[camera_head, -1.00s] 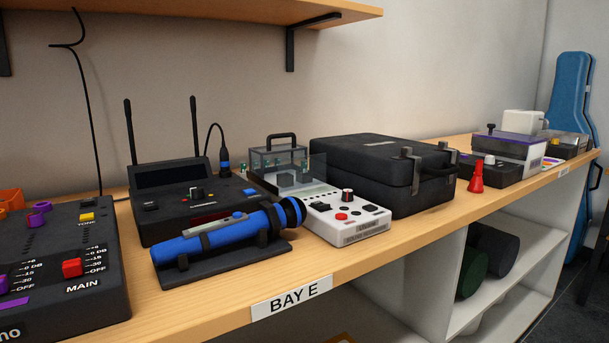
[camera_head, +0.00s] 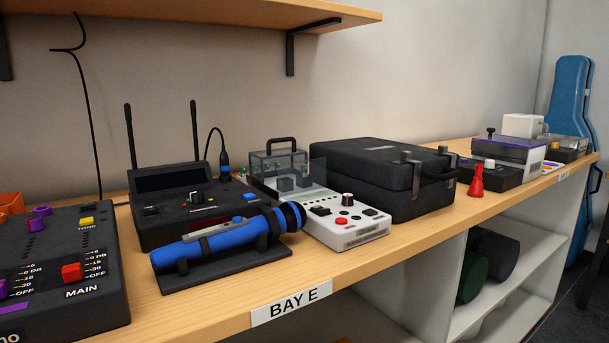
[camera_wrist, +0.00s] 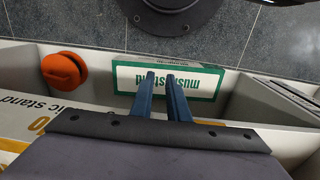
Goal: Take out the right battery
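I cannot pick out any battery for certain. A clear-covered unit (camera_head: 320,192) on the bench holds small dark grey blocks (camera_head: 286,184); I cannot tell what they are. A blue microphone (camera_head: 215,238) with a grey strip on its upper side lies in a black cradle in front of a black receiver (camera_head: 180,215) with two antennas. My gripper (camera_wrist: 160,76) shows only in the wrist view. Its two blue fingers are apart with nothing between them, over a pale bin area and away from the bench instruments.
A white control box (camera_head: 345,228) adjoins the clear-covered unit. A black case (camera_head: 385,175) stands right of it, and a black mixer (camera_head: 75,270) stands at left. A wooden shelf (camera_head: 200,12) hangs above.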

